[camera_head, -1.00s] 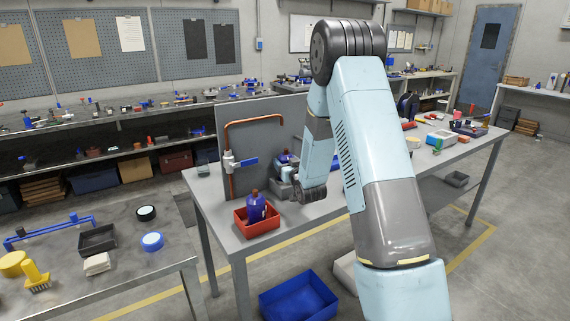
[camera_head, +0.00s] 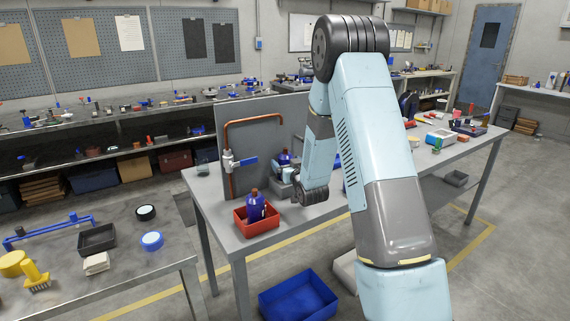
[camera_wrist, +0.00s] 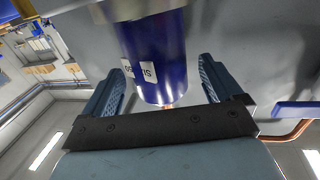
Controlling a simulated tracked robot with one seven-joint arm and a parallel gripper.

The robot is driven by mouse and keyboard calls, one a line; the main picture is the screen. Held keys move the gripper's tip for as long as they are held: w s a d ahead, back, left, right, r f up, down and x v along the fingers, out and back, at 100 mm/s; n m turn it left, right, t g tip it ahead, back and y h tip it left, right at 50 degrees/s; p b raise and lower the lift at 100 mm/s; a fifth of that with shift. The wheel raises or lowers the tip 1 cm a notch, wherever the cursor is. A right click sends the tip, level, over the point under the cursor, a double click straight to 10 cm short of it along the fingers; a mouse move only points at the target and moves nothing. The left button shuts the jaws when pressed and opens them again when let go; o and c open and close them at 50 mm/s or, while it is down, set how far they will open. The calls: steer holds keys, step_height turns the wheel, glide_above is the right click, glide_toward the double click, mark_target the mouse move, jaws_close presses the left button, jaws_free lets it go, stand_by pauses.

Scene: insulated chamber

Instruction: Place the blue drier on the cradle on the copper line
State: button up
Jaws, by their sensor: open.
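A blue drier (camera_wrist: 155,60) with white labels and a copper-coloured end fills the gap between the fingers of my gripper (camera_wrist: 165,72) in the wrist view. The fingers are open, one on each side, with gaps to the drier. In the head view this blue drier (camera_head: 284,157) appears upright at the grey cradle (camera_head: 283,173), below the end of the copper line (camera_head: 255,120). My wrist partly covers the cradle, and the fingers are hidden there. Whether the drier is fully seated I cannot tell. A second blue bottle-like item (camera_head: 256,206) stands in a red tray (camera_head: 257,226).
A grey panel (camera_head: 265,107) stands behind the copper line. A valve with a blue handle (camera_head: 248,161) juts out from the line, close to the cradle. A blue bin (camera_head: 298,297) sits on the floor in front.

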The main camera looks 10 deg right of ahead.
steer(key=s+d, duration=0.1)
steer(key=s, duration=0.9)
steer(key=s+r+g+h, duration=0.2)
steer(key=s+r+g, duration=0.4)
steer(key=s+r, duration=0.7)
steer(key=s+r+g, duration=0.3)
steer(key=s, duration=0.9)
steer(key=s+a+r+m+g, duration=0.1)
steer(key=s+r+g, duration=0.2)
steer(key=s, duration=0.9)
steer(key=shift+s+a+r, duration=0.15)
steer(key=shift+a+r, duration=0.1)
steer(key=shift+r, duration=0.15)
